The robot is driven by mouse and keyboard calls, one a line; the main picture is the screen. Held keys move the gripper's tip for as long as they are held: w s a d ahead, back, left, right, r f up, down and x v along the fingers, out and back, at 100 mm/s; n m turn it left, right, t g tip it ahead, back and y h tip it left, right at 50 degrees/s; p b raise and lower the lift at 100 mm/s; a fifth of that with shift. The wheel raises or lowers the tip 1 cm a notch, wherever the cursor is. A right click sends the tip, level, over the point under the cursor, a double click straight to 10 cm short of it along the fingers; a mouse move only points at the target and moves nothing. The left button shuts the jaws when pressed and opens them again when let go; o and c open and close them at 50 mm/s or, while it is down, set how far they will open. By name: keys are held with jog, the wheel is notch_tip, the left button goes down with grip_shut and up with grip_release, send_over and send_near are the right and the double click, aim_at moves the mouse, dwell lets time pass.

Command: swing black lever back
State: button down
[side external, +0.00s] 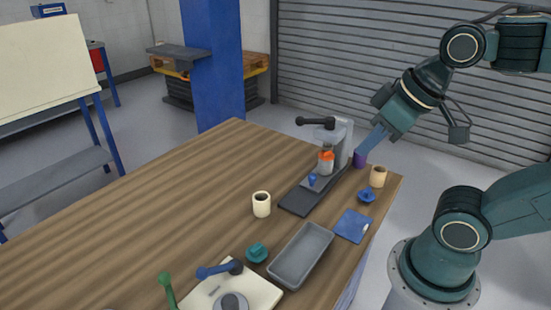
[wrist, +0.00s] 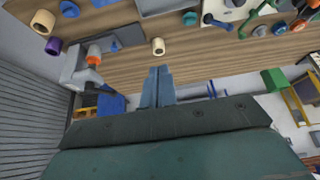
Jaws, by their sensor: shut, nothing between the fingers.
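The black lever (side external: 316,122) sits on top of a grey upright fixture (side external: 341,140) at the table's far right part. Its arm points left, with a round knob at the end. Below it are an orange-topped piece (side external: 326,160) and a dark base plate (side external: 298,201). The fixture also shows at the left of the wrist view (wrist: 72,70), with a dark lever part (wrist: 84,86) on it. My gripper (side external: 361,152) is shut and empty, to the right of the fixture in the side view. It also shows in the wrist view (wrist: 157,69). Contact with the fixture cannot be told.
A purple roller (side external: 359,161), a tan roller (side external: 378,177) and a blue knob (side external: 367,195) stand near the right edge. A cream roller (side external: 261,204), a grey tray (side external: 275,268) and a cream board (side external: 265,297) with a blue lever (side external: 217,270) stand nearer. The table's left part is clear.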

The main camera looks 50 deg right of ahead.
jog(key=c, duration=2.1)
grip_release()
jog(key=o, duration=0.7)
jog(key=shift+w+r, duration=0.15)
jog(key=o, duration=0.3)
jog(key=shift+w+d+r, duration=0.15)
jog(key=shift+w, duration=0.05)
jog(key=r+n+g+h, duration=0.15)
jog(key=n+g, duration=0.25)
jog(key=n, duration=0.5)
send_over(300, 117)
jog(key=s+a, duration=0.2)
jog(key=shift+d+f, duration=0.15)
jog(key=shift+d, duration=0.05)
jog(key=shift+f, duration=0.2)
jog(key=f, duration=0.4)
jog(key=w+d+f, duration=0.1)
jog(key=f, duration=0.3)
jog(key=w+f, duration=0.1)
jog(key=f, duration=0.4)
jog(key=shift+d+f, duration=0.1)
jog(key=shift+d, duration=0.25)
